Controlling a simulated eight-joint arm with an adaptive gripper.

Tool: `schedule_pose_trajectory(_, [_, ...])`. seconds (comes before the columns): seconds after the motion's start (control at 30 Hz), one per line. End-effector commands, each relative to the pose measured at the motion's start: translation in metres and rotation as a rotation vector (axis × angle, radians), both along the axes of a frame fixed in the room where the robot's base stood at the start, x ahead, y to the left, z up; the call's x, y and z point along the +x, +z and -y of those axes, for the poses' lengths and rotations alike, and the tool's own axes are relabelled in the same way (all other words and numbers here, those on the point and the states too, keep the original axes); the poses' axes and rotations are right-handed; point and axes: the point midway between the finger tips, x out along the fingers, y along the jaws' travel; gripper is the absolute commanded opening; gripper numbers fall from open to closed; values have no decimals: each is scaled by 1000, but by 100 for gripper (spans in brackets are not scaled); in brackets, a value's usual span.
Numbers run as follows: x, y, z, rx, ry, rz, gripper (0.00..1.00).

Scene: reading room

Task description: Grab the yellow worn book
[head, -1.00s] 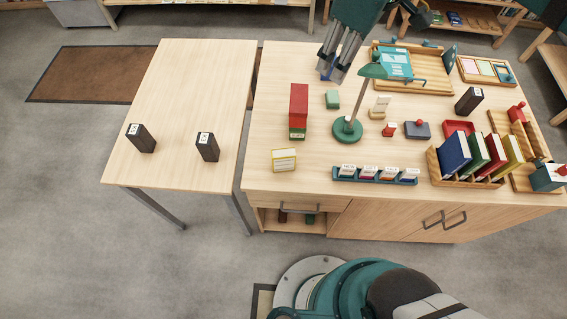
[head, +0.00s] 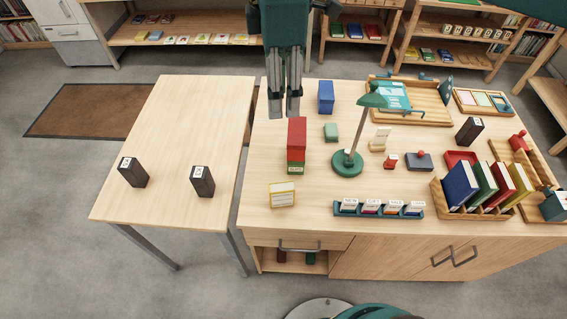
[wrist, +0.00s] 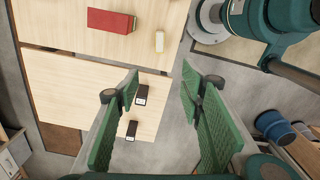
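A small yellow book (head: 282,194) with pale sides stands on the wooden desk near its front left corner. It also shows as a pale block (wrist: 159,41) near the top of the wrist view. A second, taller yellow book (head: 521,186) stands at the right end of the book rack. My gripper (head: 284,110) is over the back left of the desk, behind the red book and apart from the small yellow book. In the wrist view the green finger pads (wrist: 160,100) are wide apart with nothing between them.
A red book (head: 297,134) on a green one and a blue book (head: 326,97) stand near my gripper. A green lamp (head: 348,160) and card holder (head: 378,209) are to the right. The left table (head: 165,190) bears two dark blocks and is otherwise clear.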

Motion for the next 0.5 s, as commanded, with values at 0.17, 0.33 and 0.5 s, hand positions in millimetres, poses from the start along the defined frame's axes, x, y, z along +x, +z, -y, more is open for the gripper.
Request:
schedule_pose_trajectory(0.17, [1, -31, 0, 0, -1, 1, 38])
schedule_pose_trajectory(0.33, [0, -69, 0, 0, -1, 1, 38])
schedule_pose_trajectory(0.5, [1, -121, 0, 0, -2, 1, 38])
